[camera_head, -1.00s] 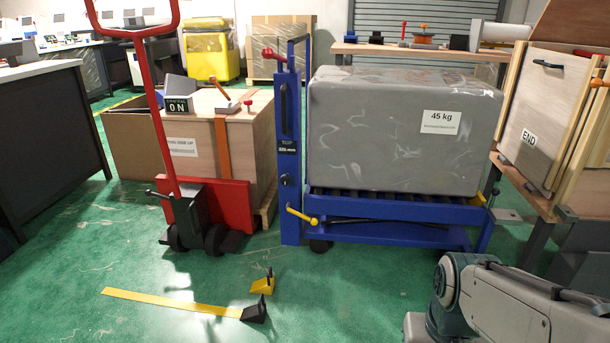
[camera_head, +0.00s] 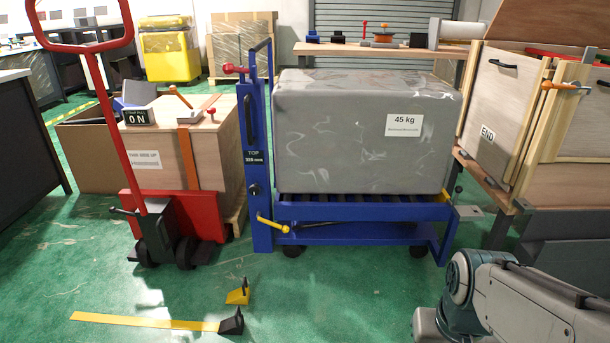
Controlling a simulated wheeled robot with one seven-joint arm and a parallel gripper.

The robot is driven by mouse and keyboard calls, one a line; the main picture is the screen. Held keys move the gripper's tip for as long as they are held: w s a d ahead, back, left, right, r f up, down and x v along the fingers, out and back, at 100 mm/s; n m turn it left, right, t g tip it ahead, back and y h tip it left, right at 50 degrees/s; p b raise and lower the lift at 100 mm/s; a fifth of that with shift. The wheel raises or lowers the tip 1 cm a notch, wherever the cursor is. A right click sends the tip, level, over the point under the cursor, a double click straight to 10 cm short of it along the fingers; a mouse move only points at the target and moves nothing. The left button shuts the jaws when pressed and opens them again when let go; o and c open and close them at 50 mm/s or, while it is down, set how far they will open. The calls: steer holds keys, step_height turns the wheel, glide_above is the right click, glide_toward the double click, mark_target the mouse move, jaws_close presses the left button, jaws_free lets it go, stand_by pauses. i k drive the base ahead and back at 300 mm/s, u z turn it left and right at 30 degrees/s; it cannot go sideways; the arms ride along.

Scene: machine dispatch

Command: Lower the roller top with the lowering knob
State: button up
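A blue roller lift cart stands in the middle, with a roller top (camera_head: 372,210) on a low frame. A large grey wrapped block (camera_head: 350,140) marked 45 kg rests on the roller top. The cart's upright blue post (camera_head: 259,222) carries a small display (camera_head: 254,158) reading TOP with a height in mm, its digits too small to be sure of. A red knob (camera_head: 231,69) sticks out left at the post's top. A round black knob (camera_head: 254,189) sits lower down, and a yellow handle (camera_head: 270,224) near the bottom. None is labelled as the lowering knob. My gripper is not in view.
A red pallet truck (camera_head: 170,225) and a strapped wooden crate (camera_head: 215,160) stand left of the post. A yellow wedge (camera_head: 238,296) and a black one (camera_head: 232,324) lie on the floor in front. A wooden cabinet (camera_head: 503,100) stands right. The green floor before the cart is mostly clear.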

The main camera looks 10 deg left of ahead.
mark_target(254, 189)
steer(key=z, duration=0.1)
steer(key=i, duration=1.25)
steer(key=u, duration=2.65)
